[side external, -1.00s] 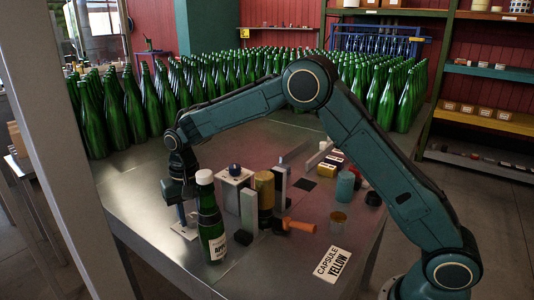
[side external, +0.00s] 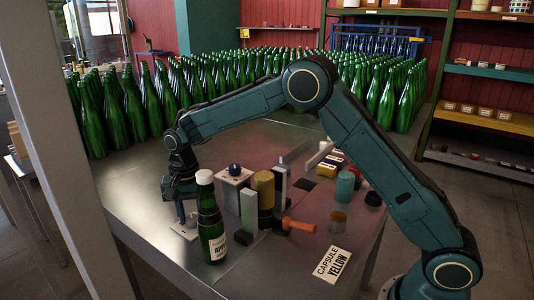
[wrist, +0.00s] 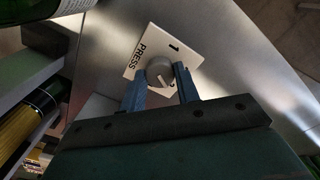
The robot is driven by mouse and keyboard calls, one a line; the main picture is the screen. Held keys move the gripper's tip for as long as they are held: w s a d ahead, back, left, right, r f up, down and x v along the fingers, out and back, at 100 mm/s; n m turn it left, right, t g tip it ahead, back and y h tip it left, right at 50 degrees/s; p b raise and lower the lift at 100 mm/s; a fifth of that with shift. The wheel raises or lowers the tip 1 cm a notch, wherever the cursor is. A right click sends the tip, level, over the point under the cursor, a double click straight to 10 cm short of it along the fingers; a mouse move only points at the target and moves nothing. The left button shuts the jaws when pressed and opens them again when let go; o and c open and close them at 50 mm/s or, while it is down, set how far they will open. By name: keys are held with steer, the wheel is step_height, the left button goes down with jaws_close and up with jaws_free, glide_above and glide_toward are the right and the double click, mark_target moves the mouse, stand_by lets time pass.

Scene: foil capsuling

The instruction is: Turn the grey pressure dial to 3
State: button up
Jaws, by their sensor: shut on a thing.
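The grey pressure dial (wrist: 160,71) is a round knob on a white plate (wrist: 150,50) marked "PRESS" and "1". A pale pointer line on the knob points toward the lower edge of the wrist picture, away from the 1. My gripper (wrist: 161,75) has its two blue fingers on either side of the knob, shut on it. The fingers and palm hide part of the plate, and I cannot read a 3. In the side view my gripper (side external: 184,213) points down at the plate (side external: 178,231), behind a green bottle (side external: 210,222).
The capped bottle stands close to my gripper. Many green bottles fill the back. The table's left part is clear.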

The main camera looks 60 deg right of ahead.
mark_target(192, 217)
steer(key=shift+r, duration=0.1)
steer(key=o, duration=1)
steer(key=shift+c, duration=0.2)
step_height(192, 217, up, 14)
